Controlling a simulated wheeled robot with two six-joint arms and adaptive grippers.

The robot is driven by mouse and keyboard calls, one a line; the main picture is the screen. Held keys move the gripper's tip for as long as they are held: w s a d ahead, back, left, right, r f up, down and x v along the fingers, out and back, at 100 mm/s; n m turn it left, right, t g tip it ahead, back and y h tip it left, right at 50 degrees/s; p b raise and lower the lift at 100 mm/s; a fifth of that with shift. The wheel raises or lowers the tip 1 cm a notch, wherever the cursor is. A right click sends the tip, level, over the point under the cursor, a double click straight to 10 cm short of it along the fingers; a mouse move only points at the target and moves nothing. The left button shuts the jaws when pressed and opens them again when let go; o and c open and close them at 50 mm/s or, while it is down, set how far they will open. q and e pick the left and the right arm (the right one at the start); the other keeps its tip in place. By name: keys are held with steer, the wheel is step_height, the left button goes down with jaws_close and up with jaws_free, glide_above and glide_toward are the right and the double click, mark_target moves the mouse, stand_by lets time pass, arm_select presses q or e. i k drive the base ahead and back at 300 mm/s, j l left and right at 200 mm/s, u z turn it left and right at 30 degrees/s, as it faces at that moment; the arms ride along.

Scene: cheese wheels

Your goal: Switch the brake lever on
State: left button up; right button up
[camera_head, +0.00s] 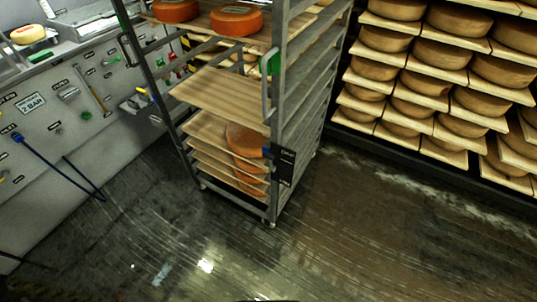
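A metal rack cart (285,150) stands in the middle of the camera_head view, with a bar handle (266,98) on its near right post. A green piece (271,62) sits at the top of that handle, and a small blue piece (266,152) is lower on the post beside a black label plate (284,166). I cannot tell which part is the brake lever or how it is set. Neither of my grippers is in view.
The cart holds wooden shelves (225,92) and orange cheese wheels (237,20). A grey control panel (50,125) with a blue hose (50,165) is at left. Shelves of cheese wheels (440,55) line the right wall. The wet floor (370,230) in front is clear.

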mark_target(270, 157)
steer(key=i+j+z, duration=0.15)
steer(key=j+z, duration=0.2)
steer(key=j, duration=0.45)
steer(key=i+j+z, duration=0.1)
steer(key=j+z, duration=0.25)
steer(key=j, duration=0.45)
steer(key=j+z, duration=0.35)
steer(key=j, duration=0.45)
